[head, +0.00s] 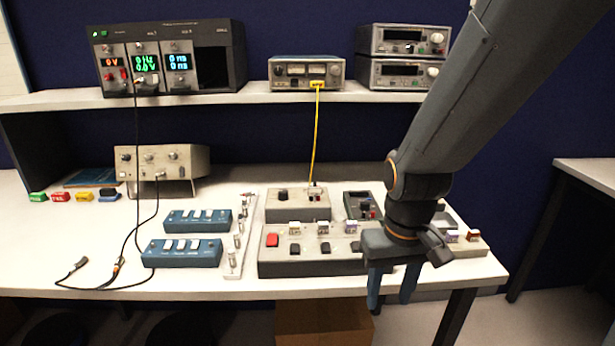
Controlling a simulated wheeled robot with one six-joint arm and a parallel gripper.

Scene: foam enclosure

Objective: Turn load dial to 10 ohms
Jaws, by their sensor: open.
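A grey box (297,210) stands on the bench left of my arm, with a dark round knob (283,195) and a yellow cable plugged into its top right. A smaller dark box (357,203) with small knobs or plugs sits to its right, partly behind my arm. I cannot read any ohm marking, so I cannot tell which knob is the load dial. My gripper (391,293) points down with its two fingers apart. It appears empty at the bench's front edge, right of the grey box, and touches no dial that I can see.
A long grey switch panel (310,263) lies in front of the grey box and runs behind my gripper. Two blue switch boxes (198,220) and black cables (120,262) lie to the left. A shelf (210,98) with instruments runs above. The yellow cable (314,140) hangs from it.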

